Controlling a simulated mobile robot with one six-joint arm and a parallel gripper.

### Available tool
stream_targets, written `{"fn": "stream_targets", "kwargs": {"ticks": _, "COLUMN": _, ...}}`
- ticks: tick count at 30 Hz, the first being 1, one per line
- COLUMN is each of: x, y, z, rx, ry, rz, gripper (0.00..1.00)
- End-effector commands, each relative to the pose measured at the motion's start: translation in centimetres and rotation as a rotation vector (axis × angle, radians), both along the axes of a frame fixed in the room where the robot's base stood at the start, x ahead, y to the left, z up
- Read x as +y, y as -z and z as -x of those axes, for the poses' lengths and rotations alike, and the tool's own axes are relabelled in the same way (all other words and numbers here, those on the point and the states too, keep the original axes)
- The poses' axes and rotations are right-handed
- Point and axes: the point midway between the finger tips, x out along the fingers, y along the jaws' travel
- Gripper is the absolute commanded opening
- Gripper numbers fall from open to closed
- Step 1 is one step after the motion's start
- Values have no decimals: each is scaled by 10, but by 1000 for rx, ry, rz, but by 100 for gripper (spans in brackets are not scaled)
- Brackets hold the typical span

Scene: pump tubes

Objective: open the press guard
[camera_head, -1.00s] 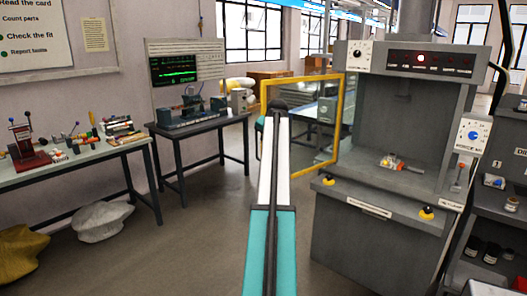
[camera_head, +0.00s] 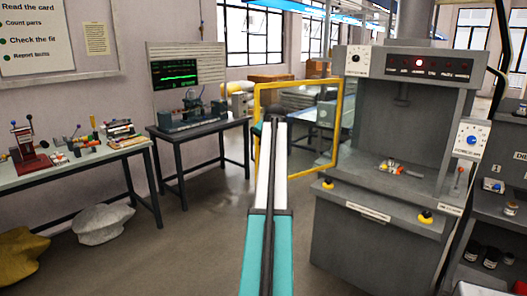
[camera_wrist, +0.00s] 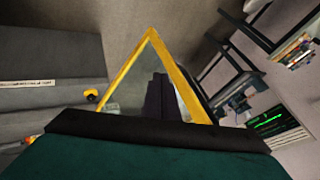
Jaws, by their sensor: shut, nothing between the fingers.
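The press guard is a clear panel in a yellow frame (camera_head: 339,122). In the head view it stands swung out to the left of the grey press (camera_head: 400,95), whose front opening is uncovered. In the wrist view the yellow frame (camera_wrist: 127,66) makes a peak ahead of the camera. My gripper (camera_wrist: 160,90) shows there as dark, closed fingers in front of the panel, with nothing held. I cannot tell whether they touch the guard. In the head view my teal and white arm covers part of the frame's left side and hides the fingers.
Small parts lie on the press bed (camera_head: 392,167). Yellow buttons (camera_head: 426,217) are on its front ledge. A bench with a monitor (camera_head: 176,72) and a bench with tools (camera_head: 70,158) stand on the left. Sacks (camera_head: 102,222) lie on the floor. A shelf stands right of the press.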

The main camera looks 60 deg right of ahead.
Motion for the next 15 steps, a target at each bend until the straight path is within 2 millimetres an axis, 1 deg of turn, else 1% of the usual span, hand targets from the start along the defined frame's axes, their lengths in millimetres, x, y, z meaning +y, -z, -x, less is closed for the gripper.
{"fn": "stream_targets", "kwargs": {"ticks": 1, "x": 5, "y": -1, "z": 4, "rx": 0, "ry": 0, "rz": 0, "gripper": 0}}
{"fn": "stream_targets", "kwargs": {"ticks": 6, "x": 16, "y": -3, "z": 12, "rx": -1, "ry": -2, "rz": 1, "gripper": 0}}
{"fn": "stream_targets", "kwargs": {"ticks": 15, "x": 40, "y": -37, "z": 18, "rx": -1, "ry": -4, "rz": 2, "gripper": 0}}
